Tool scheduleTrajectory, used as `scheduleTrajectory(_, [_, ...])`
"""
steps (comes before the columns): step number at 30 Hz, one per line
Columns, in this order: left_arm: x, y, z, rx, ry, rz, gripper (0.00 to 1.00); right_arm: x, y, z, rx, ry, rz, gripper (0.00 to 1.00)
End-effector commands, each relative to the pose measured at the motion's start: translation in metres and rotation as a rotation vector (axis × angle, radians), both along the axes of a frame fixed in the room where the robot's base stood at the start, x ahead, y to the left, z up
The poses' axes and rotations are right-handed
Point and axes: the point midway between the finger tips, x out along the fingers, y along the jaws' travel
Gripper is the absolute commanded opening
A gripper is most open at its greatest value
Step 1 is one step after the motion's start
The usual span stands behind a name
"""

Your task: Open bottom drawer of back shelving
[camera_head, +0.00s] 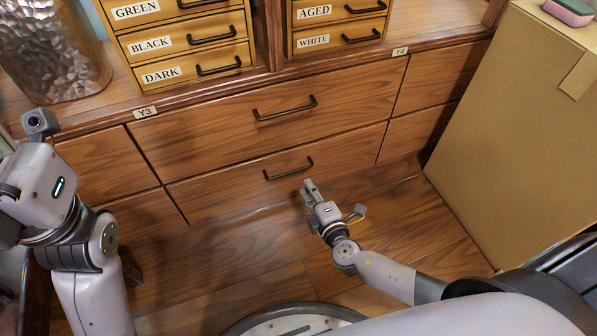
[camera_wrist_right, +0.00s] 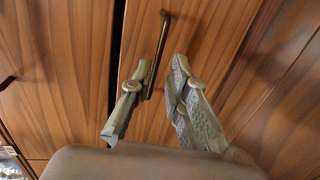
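The bottom drawer (camera_head: 235,193) of the wooden back shelving has a dark bar handle (camera_head: 288,169) and looks closed, its front in line with the drawer above. My right gripper (camera_head: 308,184) is just below and in front of this handle. In the right wrist view the two fingers (camera_wrist_right: 156,92) are spread apart, with the dark handle (camera_wrist_right: 161,45) showing between them. I cannot tell whether they touch it. My left gripper (camera_head: 42,185) is at the left edge, away from the drawers; its fingers do not show clearly.
The upper wide drawer (camera_head: 220,122) has its own handle (camera_head: 285,108). Small labelled tea drawers (camera_head: 190,42) and a hammered metal vessel (camera_head: 55,50) stand on the counter. A large cardboard box (camera_head: 515,120) stands at right. The wooden floor (camera_head: 240,255) before the drawers is clear.

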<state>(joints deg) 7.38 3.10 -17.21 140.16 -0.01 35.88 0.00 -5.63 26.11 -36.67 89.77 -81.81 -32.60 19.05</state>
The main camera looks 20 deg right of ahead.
Motion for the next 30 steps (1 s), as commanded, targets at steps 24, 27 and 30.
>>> scheduleTrajectory(24, [-0.012, -0.002, 0.012, 0.007, -0.081, 0.005, 0.40, 0.090, 0.003, -0.019, 0.001, 0.001, 0.001, 0.17])
scheduleTrajectory(27, [-0.012, -0.003, 0.012, 0.008, -0.081, 0.004, 0.40, 0.090, 0.003, -0.019, 0.001, 0.001, 0.001, 0.15])
scheduleTrajectory(30, [-0.012, -0.003, 0.012, 0.008, -0.081, 0.004, 0.40, 0.090, 0.003, -0.019, 0.001, 0.001, 0.001, 0.08])
